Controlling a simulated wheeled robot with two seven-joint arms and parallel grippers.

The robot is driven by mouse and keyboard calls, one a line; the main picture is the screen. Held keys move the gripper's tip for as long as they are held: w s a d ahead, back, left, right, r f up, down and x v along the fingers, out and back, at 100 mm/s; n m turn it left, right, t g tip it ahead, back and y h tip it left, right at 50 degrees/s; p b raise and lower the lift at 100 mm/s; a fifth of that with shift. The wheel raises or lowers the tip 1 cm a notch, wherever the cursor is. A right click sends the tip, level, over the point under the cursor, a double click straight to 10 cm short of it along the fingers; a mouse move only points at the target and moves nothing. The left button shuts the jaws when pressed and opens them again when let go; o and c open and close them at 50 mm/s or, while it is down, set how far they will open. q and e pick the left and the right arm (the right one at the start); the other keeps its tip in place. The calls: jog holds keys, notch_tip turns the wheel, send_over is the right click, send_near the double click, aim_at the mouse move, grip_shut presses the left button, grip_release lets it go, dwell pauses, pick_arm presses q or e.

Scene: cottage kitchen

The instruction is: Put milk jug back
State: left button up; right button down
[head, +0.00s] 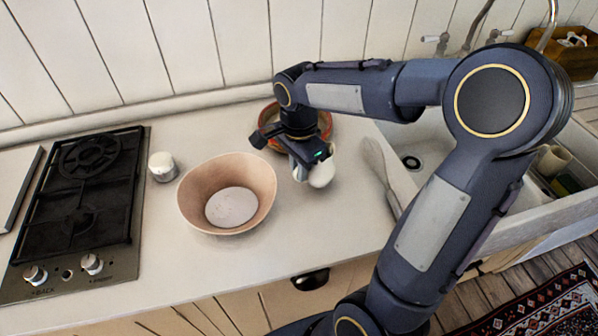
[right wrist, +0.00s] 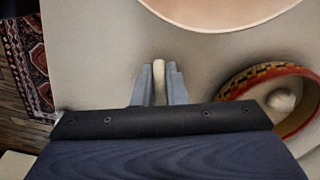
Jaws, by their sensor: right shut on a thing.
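The milk jug, a small white rounded vessel (head: 321,174), is at my right gripper (head: 309,158) in the head view, over the counter just right of the large bowl. The right gripper hides much of it. In the right wrist view my right gripper (right wrist: 159,88) is shut on a narrow cream part of the milk jug (right wrist: 159,72), held between its two grey fingers. I cannot tell whether the jug touches the counter. My left gripper is not in view.
A large tan bowl (head: 253,171) stands left of the gripper. A red-rimmed bowl (head: 328,127) sits behind it; the wrist view shows a pale round item (right wrist: 281,101) inside. A white cup (head: 162,167) stands beside the black hob (head: 80,205). The sink (head: 437,140) is at right.

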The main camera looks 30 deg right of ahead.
jog(key=shift+f, duration=0.95)
jog(key=shift+f, duration=0.15)
jog(key=c, duration=1.5)
grip_release()
